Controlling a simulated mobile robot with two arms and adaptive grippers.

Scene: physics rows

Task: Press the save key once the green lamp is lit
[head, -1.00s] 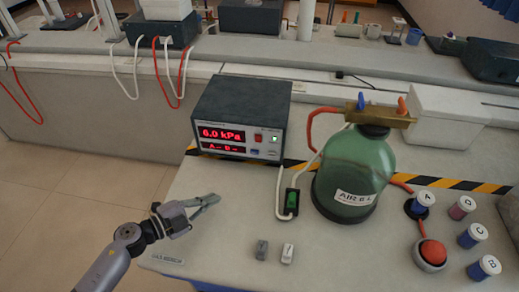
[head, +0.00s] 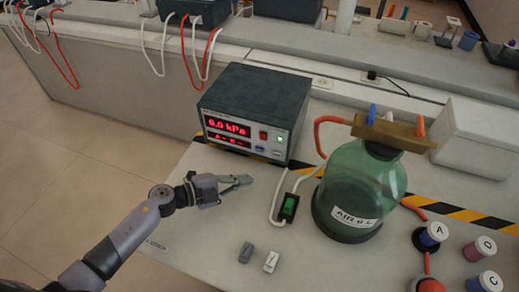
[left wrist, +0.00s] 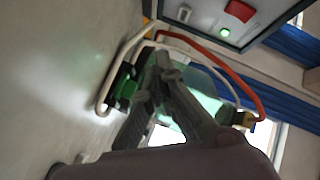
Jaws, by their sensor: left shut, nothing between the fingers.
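The dark instrument box (head: 255,105) stands on the bench, with a red display (head: 228,128) reading in kPa. On its front right are a red button (head: 263,135) and a small green lamp (head: 280,139), which glows pale green. The lamp also glows in the left wrist view (left wrist: 224,32). Small keys (head: 259,149) sit below; their labels are too small to read, so I cannot tell which is save. My left gripper (head: 246,180) is shut and empty, low in front of the box's right part, apart from it. My right gripper is out of view.
A green bottle (head: 358,185) labelled AIR stands right of the box. A green rocker switch (head: 288,207) on a white cable lies between them. Two small blocks (head: 258,257) and lettered cylinders (head: 433,234) are on the bench. Bench is clear left of the blocks.

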